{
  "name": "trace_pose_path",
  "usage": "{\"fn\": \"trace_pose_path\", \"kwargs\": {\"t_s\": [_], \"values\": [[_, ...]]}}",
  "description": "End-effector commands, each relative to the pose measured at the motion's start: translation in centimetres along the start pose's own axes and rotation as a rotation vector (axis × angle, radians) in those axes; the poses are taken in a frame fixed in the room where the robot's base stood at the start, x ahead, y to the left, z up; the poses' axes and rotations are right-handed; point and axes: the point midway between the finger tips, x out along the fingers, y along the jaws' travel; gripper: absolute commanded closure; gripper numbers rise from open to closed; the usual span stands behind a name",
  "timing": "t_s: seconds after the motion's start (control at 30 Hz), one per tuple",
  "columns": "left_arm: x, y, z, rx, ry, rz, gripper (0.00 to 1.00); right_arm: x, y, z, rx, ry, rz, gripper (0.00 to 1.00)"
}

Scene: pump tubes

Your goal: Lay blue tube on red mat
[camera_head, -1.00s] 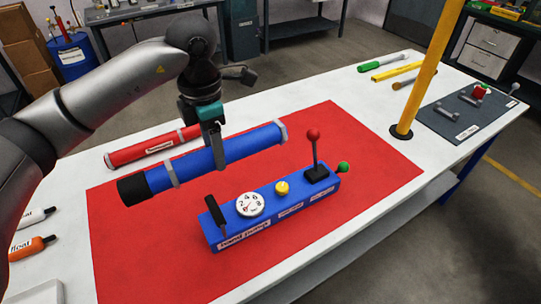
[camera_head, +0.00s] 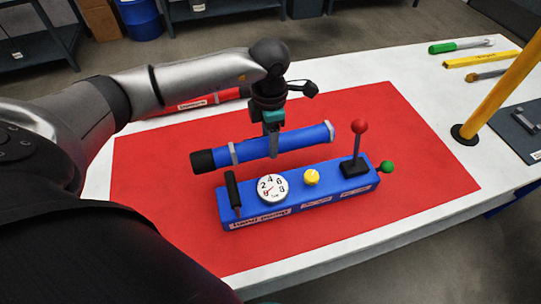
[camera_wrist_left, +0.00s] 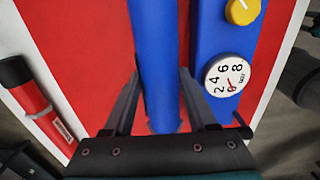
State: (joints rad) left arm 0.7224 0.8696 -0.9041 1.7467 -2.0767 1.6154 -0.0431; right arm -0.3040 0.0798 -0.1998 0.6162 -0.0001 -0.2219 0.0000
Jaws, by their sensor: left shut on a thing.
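My left gripper (camera_head: 272,140) is shut on the blue tube (camera_head: 305,139) near its middle, from above. The tube has a black cap on its left end and grey bands. It is level, over the red mat (camera_head: 150,195), behind and roughly along the blue hand pump (camera_head: 298,198). The head view does not show clearly whether it touches the mat. In the left wrist view the tube (camera_wrist_left: 155,45) runs between the two fingers (camera_wrist_left: 162,85), beside the pump (camera_wrist_left: 205,35), with red mat (camera_wrist_left: 90,60) on both sides. My right gripper is out of view.
A red tube (camera_head: 230,96) lies on the white table behind the mat, partly hidden by my left arm. The pump's red-knobbed lever (camera_head: 359,127) stands up right of the blue tube. A yellow post (camera_head: 500,90) rises at the right. The mat's left part is bare.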

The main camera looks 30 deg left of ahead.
Motion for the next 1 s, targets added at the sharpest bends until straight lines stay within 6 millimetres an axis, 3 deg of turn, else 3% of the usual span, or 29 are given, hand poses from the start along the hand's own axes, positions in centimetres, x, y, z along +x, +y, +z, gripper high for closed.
{"fn": "trace_pose_path", "kwargs": {"t_s": [0.27, 0.53, 0.9, 0.93, 1.0], "values": [[2.3, 0.0, 0.1, -0.001, -0.002, 0.000, 1.00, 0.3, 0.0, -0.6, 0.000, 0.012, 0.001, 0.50], [6.0, 0.0, 0.0, -0.001, 0.000, -0.001, 1.00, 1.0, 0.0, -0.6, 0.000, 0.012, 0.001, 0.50], [6.5, 0.1, 0.1, 0.000, -0.002, 0.001, 1.00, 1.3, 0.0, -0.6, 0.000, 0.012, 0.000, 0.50], [6.4, 0.0, 0.0, 0.000, 0.000, 0.000, 0.39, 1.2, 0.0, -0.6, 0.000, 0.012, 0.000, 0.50], [6.4, 0.0, 0.0, -0.001, 0.000, 0.000, 0.31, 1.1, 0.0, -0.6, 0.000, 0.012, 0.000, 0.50]]}}
